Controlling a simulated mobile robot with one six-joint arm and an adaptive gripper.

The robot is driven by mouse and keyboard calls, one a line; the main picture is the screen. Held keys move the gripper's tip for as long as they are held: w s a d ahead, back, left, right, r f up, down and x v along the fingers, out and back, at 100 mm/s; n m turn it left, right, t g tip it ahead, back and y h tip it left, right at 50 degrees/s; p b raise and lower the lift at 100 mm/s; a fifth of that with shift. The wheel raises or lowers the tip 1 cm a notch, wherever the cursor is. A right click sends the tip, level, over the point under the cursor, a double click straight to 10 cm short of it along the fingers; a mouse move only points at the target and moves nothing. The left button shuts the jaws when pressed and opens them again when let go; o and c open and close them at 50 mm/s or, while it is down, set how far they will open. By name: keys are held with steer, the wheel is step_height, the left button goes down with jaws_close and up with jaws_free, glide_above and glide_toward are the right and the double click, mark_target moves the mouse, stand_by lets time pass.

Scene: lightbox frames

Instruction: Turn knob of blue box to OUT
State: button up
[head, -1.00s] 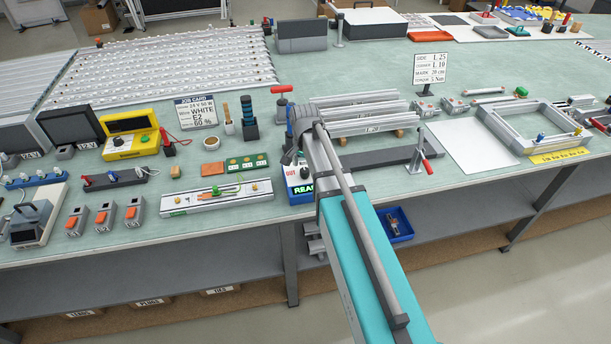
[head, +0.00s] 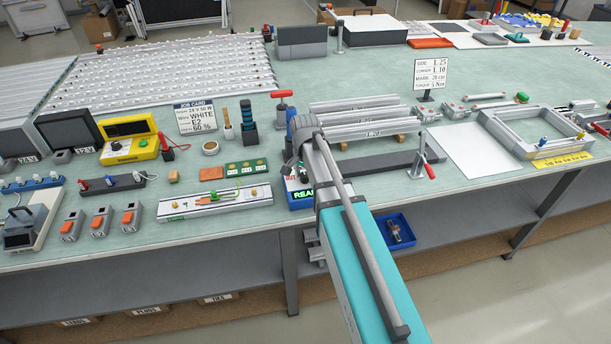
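The blue box (head: 303,204) stands near the front edge of the bench, with a lit green display reading "REA…", the rest cut off by my arm. Its pale top panel is mostly covered, and a bit of red lettering shows at its left side. My gripper (head: 294,170) points down right over the box's top. The knob and its setting cannot be made out behind the gripper and arm. Whether the fingers touch the knob, and whether they are open or shut, cannot be told.
A long white rail fixture (head: 216,203) lies left of the box. A red-handled clamp (head: 283,102) stands behind it. Grey aluminium profiles (head: 365,121) lie to the right, with a red-handled toggle clamp (head: 422,160). A blue tray (head: 396,229) sits lower down, right of my arm.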

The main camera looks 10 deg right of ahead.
jaws_close()
steer(key=shift+n, duration=0.3)
steer(key=n, duration=0.9)
steer(key=shift+n, duration=0.3)
stand_by(0.4)
steer(key=o, duration=0.5)
jaws_free()
